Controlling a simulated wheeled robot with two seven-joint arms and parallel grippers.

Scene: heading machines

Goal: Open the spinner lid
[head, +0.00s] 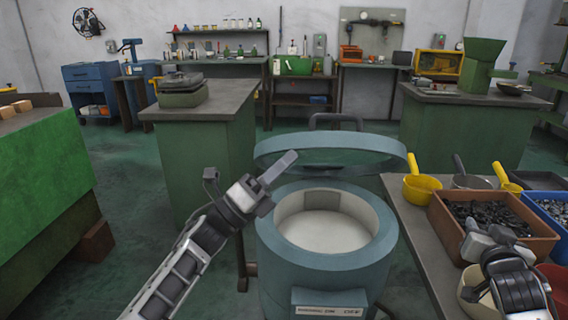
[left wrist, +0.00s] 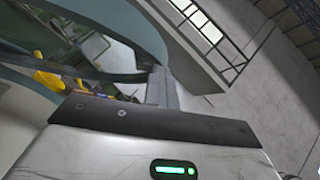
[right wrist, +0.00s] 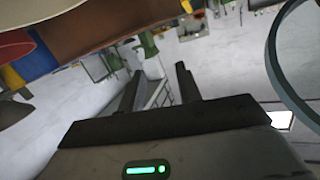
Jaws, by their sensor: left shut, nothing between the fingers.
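The spinner (head: 328,275) is a blue-green round machine with a pale inner drum, its opening uncovered. Its lid (head: 330,168) is a blue-green ring with a see-through middle, raised above the back of the body. My left gripper (head: 287,163) is shut and empty; its fingers overlap the left part of the lid in the head view, and I cannot tell whether they touch it. In the left wrist view, the shut fingers (left wrist: 162,88) are beside the curved blue-green rim. My right gripper (head: 488,240) is over the bins at right; its fingers are apart in the right wrist view (right wrist: 160,88).
A side table (head: 425,240) right of the spinner holds yellow ladles (head: 420,187), a brown bin (head: 450,225) of dark parts and a blue bin (head: 545,205). A green bench (head: 40,180) stands at left. Green cabinets stand behind, with open floor between.

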